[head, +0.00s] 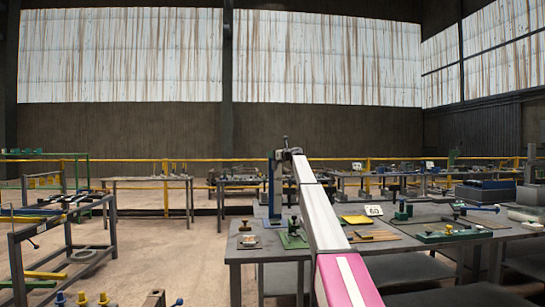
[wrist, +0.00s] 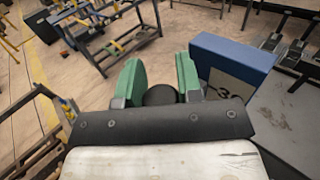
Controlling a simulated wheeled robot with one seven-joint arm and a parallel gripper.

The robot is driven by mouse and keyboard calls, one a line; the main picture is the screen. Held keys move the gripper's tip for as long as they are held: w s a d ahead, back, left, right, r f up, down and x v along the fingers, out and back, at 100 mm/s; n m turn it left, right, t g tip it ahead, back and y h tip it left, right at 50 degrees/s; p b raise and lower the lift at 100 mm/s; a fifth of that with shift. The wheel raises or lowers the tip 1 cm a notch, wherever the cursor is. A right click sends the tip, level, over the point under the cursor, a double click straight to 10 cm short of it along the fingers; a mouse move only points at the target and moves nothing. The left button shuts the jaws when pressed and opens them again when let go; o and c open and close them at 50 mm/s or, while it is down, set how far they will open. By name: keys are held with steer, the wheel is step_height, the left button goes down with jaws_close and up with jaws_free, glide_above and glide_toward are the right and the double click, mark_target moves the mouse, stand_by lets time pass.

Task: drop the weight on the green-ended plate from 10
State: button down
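My gripper (wrist: 160,75) has two green fingers, set apart with a dark round weight (wrist: 160,95) between them. The weight seems to touch both fingers; its lower part is hidden behind my wrist. A blue post (wrist: 230,60) with a number that looks like 30 stands close to the right of the fingers. In the head view my arm reaches over the front table, and its far end is beside a blue upright (head: 269,190). The fingers are too small to make out there. A green plate (head: 292,240) lies on the table; I cannot tell which plate is green-ended.
The grey table (head: 400,247) carries a yellow plate (head: 356,220), a green base (head: 455,235) and several small tools. Dark frame racks (head: 62,250) with coloured bars stand at the left. Open floor (head: 185,250) lies between. A yellow rail (head: 166,190) runs behind.

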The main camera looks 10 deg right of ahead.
step_height(320, 180, down, 20)
stand_by(0.5)
steer(key=c, duration=0.8)
jaws_free()
steer(key=v, duration=1)
steer(key=shift+s+d, duration=0.25)
steer(key=shift+d, duration=0.05)
